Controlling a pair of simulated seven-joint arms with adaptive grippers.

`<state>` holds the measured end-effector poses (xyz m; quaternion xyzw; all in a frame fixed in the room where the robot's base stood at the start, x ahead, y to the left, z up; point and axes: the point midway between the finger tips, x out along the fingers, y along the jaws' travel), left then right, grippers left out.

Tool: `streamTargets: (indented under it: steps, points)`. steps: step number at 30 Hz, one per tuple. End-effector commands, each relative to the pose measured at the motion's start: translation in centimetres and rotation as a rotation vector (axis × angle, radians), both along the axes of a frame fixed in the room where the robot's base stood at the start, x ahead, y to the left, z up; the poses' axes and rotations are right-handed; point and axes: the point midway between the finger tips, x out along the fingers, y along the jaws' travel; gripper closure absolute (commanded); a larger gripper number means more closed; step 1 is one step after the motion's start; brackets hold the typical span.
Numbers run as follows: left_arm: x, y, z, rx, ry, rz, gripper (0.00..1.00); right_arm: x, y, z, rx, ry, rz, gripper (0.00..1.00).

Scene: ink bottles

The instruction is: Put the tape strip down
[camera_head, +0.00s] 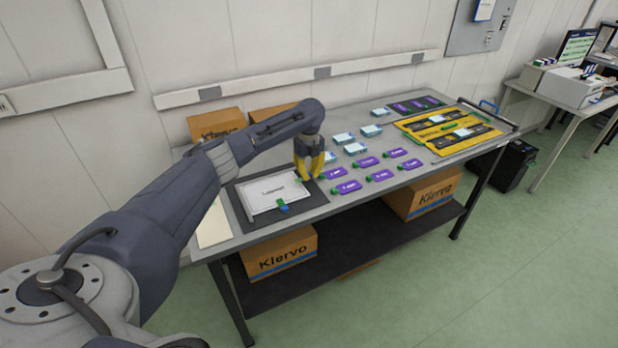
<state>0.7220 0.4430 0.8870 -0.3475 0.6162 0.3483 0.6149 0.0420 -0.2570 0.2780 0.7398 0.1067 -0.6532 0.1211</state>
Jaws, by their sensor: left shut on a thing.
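My left gripper (309,176), with yellow fingers, points down over the table beside the right edge of a white sheet or box with print (268,194). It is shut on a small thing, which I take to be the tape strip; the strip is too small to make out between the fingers. The white piece lies on a dark mat (310,199), with a small blue-green tab (283,206) at its front edge. My right gripper is out of view.
Several purple pieces with green ends (346,187) lie in rows right of the gripper. Light-blue and white small boxes (356,149) lie behind them. A yellow and black tray (447,130) is at the table's right. Cardboard boxes (216,124) stand behind the table's left.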

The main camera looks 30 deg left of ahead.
Motion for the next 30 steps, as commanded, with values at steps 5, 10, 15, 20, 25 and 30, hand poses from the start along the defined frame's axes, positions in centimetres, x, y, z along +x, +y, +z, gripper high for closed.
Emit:
streamTargets:
  steps: [5,10,15,20,25,30]
  points:
    - [0.0,0.0,-1.6,-0.001,-0.001,0.000,0.99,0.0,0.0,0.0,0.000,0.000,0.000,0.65]
    - [0.0,0.0,-1.8,0.000,-0.002,0.000,0.99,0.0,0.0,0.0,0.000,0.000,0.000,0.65]
    - [0.0,0.0,-1.9,0.000,-0.001,0.000,0.99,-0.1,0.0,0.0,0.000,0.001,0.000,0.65]
    - [0.0,0.0,-2.2,0.000,0.000,0.000,0.99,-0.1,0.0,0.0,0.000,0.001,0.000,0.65]
    - [0.0,0.0,-2.1,-0.001,-0.001,0.000,0.70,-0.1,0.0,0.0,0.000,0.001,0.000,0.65]
    - [0.0,0.0,-2.1,0.000,-0.001,0.000,0.68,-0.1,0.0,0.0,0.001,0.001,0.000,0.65]
